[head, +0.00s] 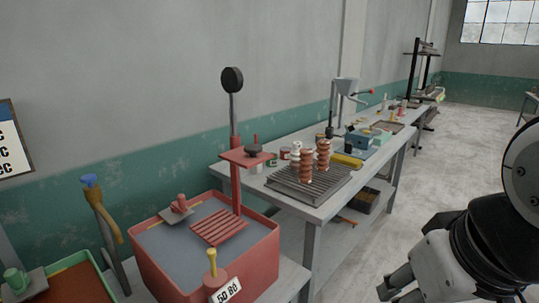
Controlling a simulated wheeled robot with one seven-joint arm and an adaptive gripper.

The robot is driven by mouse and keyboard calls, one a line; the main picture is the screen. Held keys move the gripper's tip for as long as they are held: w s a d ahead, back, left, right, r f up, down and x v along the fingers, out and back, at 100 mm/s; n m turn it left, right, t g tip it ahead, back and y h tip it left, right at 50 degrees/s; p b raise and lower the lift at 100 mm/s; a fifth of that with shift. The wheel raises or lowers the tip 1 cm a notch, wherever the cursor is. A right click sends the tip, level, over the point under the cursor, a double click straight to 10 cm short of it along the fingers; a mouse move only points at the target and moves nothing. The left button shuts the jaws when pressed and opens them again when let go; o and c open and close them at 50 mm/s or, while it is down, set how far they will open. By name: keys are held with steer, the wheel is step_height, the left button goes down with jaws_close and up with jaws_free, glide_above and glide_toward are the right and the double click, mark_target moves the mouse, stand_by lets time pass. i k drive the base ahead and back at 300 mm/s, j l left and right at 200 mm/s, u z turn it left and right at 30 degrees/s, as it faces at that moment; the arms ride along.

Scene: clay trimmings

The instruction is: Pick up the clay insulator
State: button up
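Two ribbed brown-orange insulators, a nearer one (306,166) and one just behind it to the right (323,154), stand upright on a grey slatted rack (325,192) on the long workbench. A whitish ribbed piece (295,153) stands beside them to the left, partly hidden. My gripper (396,291) is at the bottom right, in front of the bench and well away from the insulators. Its two fingers appear spread apart with nothing visible between them, though the lower part is cut off by the picture edge.
A yellow object (346,160), small cans (284,153) and a blue box (358,138) sit near the rack. The floor (455,150) right of the bench is clear.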

mark_target(294, 164)
steer(key=i+l+u, duration=0.1)
steer(key=i+l, duration=0.2)
steer(key=i+l+u, duration=0.1)
steer(key=i+l, duration=0.15)
steer(key=i+l+u, duration=0.1)
steer(key=i+l, duration=0.15)
steer(key=l, duration=0.25)
steer(key=i+l+u, duration=0.1)
steer(key=i+l, duration=0.15)
steer(key=i+l+u, duration=0.1)
steer(key=i+l, duration=0.15)
steer(key=l, duration=0.25)
steer(key=i+l+u, duration=0.1)
steer(key=i+l, duration=0.3)
steer(key=l, duration=0.25)
steer(key=i+l+u, duration=0.25)
steer(key=i+l, duration=0.15)
steer(key=l, duration=0.25)
steer(key=i+l, duration=0.2)
steer(key=l, duration=0.2)
steer(key=i+l+u, duration=0.15)
steer(key=l, duration=0.2)
steer(key=i+l, duration=0.2)
steer(key=i+u, duration=0.05)
steer(key=i, duration=0.05)
